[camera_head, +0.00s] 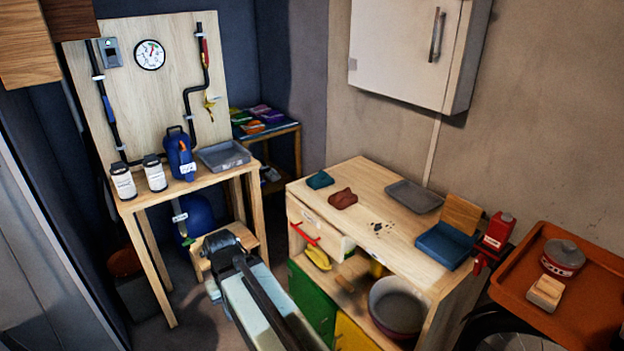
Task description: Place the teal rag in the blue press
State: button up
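A small teal folded cloth, which looks like the teal rag (320,180), lies at the back left corner of the wooden workbench top. A blue padded block with an upright wooden board behind it, which may be the blue press (445,246), sits at the right end of the same top. My arm reaches up from the bottom edge. Its dark end, my gripper (222,243), is left of the workbench, apart from the rag and the blue block. Its fingers are not clear, so I cannot tell whether it is open or holds anything.
A brown-red cloth (343,199), dark crumbs (379,227) and a grey tray (414,196) are on the workbench. A red device (494,237) is at its right end, beside an orange tray (567,319). A drawer (317,236) stands partly open. Bottles stand on the left table (205,180).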

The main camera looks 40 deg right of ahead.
aim_at(443, 248)
jog(key=u, duration=0.05)
jog(key=i, duration=1.05)
jog(key=z, duration=0.6)
